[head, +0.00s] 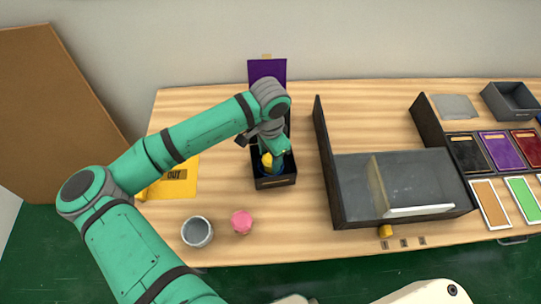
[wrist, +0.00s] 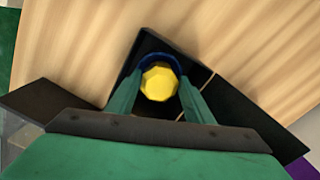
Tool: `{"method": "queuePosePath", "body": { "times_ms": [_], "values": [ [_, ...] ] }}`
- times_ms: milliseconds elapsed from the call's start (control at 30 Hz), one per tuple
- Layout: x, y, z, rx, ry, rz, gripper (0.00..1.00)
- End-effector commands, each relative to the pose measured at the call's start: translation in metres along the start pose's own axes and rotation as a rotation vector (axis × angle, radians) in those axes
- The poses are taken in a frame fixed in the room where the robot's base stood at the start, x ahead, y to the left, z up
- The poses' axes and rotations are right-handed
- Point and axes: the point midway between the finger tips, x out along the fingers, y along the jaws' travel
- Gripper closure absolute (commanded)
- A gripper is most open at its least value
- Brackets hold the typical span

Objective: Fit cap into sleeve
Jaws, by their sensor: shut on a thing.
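A yellow faceted cap (wrist: 159,82) is between the two green fingers of my gripper (wrist: 160,90) in the wrist view, and the gripper is shut on it. A dark blue rounded rim (wrist: 158,58) curves around the cap's far side. I cannot tell how deep the cap sits in it. In the head view the yellow cap (head: 267,161) shows over the dark open box (head: 276,183), just below my gripper (head: 273,157). The box has a small gold label on its front and a purple lid (head: 267,70) standing up behind. My gripper and wrist hide part of its inside.
A grey cup (head: 197,232) and a pink round piece (head: 241,222) stand in front of the box. A yellow sheet (head: 180,175) lies to its left. A dark walled tray (head: 345,219) stands to its right, with coloured cards (head: 491,205) beyond.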

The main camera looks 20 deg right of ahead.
Motion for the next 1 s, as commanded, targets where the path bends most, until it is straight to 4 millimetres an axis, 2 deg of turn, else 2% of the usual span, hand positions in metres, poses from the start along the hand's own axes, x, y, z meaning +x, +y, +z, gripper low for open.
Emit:
{"method": "queuePosePath", "body": {
  "times_ms": [433,467,533,867,1000],
  "values": [
    [0.007,0.001,-0.002,0.003,0.000,0.001,0.80],
    [0.007,0.001,-0.002,0.003,0.000,0.001,0.50],
    [0.007,0.001,-0.002,0.004,0.000,0.000,0.34],
    [0.006,0.000,-0.001,0.003,0.000,-0.001,0.34],
    [-0.003,0.000,-0.001,0.004,0.000,-0.002,0.34]
  ]
}}
